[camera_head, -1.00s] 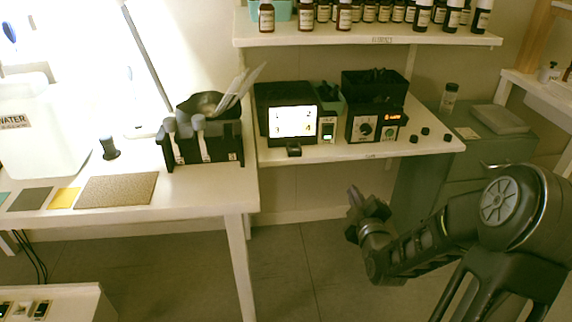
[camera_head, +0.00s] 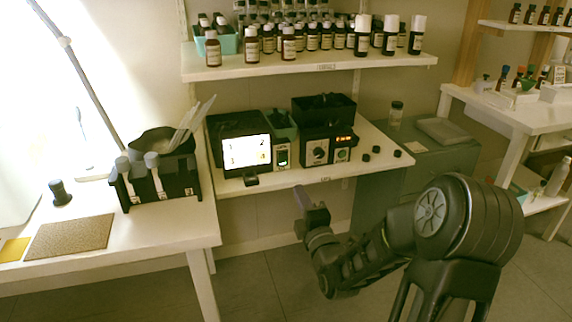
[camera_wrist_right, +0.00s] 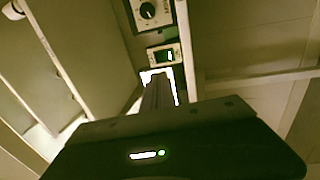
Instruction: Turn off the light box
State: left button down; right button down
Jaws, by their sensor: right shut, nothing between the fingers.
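The light box (camera_head: 212,142) is a black box on the lower wall shelf, with a bright white screen (camera_head: 246,152) showing dark numerals. Just right of it is a small switch unit (camera_head: 282,155) with a green-lit face. That unit also shows in the right wrist view (camera_wrist_right: 164,55), beyond the fingers, with part of a bright white area below it. My right gripper (camera_head: 308,197) is shut and empty, in front of and below the shelf edge, apart from the switch unit. Its fingers (camera_wrist_right: 157,92) cover part of the bright area in the wrist view. My left gripper is out of view.
Right of the switch unit stands a black device with a knob (camera_head: 318,151) and an orange display. An upper shelf (camera_head: 310,67) with several brown bottles hangs above. A black holder (camera_head: 158,184) stands on the left table. The floor before the shelf is clear.

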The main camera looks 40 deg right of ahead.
aim_at(283, 154)
jog(key=x, duration=1.2)
jog(key=shift+w+d+b, duration=0.15)
jog(key=shift+w+b, duration=0.2)
jog(key=r+g+p, duration=0.1)
jog(key=p, duration=0.1)
jog(key=r+g+p, duration=0.1)
jog(key=shift+w+d+r+y+p, duration=0.1)
jog(key=shift+w+r+y+p, duration=0.1)
jog(key=shift+w+y+p, duration=0.15)
jog(key=shift+f+b, duration=0.5)
